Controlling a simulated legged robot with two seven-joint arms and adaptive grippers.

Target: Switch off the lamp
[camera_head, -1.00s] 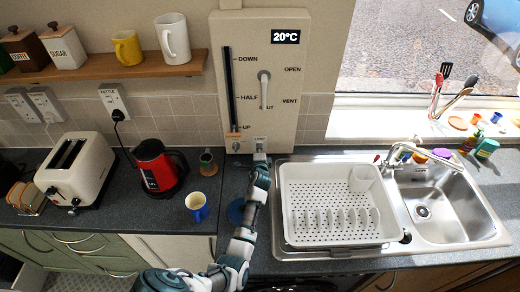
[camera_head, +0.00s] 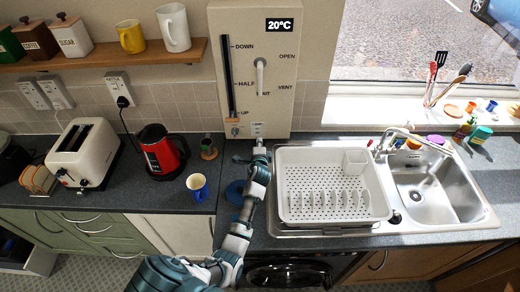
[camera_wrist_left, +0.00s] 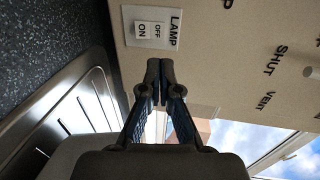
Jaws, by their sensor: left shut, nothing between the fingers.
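The lamp switch (camera_wrist_left: 151,30) is a small white rocker marked OFF and ON, beside the word LAMP on the beige panel. Which side is pressed in, I cannot tell. In the head view the switch plate (camera_head: 257,128) is small, low on the panel (camera_head: 290,110). My left gripper (camera_wrist_left: 160,68) is shut and empty, its fingertips just short of the switch plate in the wrist view. In the head view the left gripper (camera_head: 258,146) is just below the plate. Contact does not show. The lamp itself and my right gripper are not in view.
The panel also has a slider (camera_head: 231,85) and a lever (camera_head: 260,75). A white dish rack (camera_head: 330,185) stands right of my arm, by the sink (camera_head: 435,195). A blue cup (camera_head: 197,186), red kettle (camera_head: 160,152) and toaster (camera_head: 84,150) stand to the left.

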